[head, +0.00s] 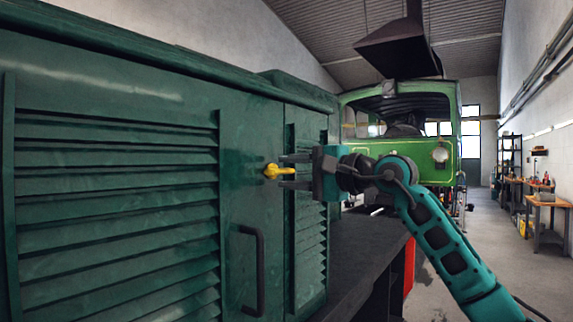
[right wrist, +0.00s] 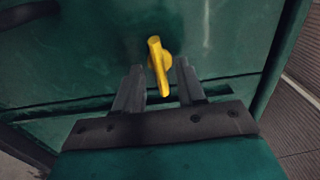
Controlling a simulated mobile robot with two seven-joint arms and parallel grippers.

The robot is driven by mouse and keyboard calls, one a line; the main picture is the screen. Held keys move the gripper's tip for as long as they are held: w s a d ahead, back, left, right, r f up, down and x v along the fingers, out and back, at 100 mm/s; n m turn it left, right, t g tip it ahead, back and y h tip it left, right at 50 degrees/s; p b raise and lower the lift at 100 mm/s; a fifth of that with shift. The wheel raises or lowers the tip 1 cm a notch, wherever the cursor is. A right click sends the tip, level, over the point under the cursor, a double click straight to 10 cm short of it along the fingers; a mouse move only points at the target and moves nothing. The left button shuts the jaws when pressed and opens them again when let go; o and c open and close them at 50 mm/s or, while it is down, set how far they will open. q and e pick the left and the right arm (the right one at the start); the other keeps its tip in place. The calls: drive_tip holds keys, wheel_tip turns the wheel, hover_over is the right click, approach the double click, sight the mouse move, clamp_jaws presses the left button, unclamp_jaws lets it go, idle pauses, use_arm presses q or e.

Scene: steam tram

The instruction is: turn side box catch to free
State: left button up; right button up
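The side box catch is a small yellow turn handle (head: 272,171) on the dark green box door (head: 250,205), above a dark bar handle (head: 252,270). In the head view the catch lies roughly level. My right gripper (head: 283,171) is at the catch with its fingers apart. In the right wrist view the yellow catch (right wrist: 158,65) stands between the two open fingertips (right wrist: 160,75), with a visible gap to each finger. I cannot tell whether a finger touches it. My left gripper is not in view.
Louvred panels (head: 115,190) flank the door on the green box. A dark running board (head: 365,260) lies below my right arm. A green tram cab (head: 440,150) stands behind. The floor aisle at right is open, with a wooden workbench (head: 545,203) along the wall.

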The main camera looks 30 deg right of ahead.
drive_tip(key=shift+w+a, duration=0.3)
drive_tip(key=shift+w, duration=0.35)
drive_tip(key=shift+c, duration=0.4)
clamp_jaws()
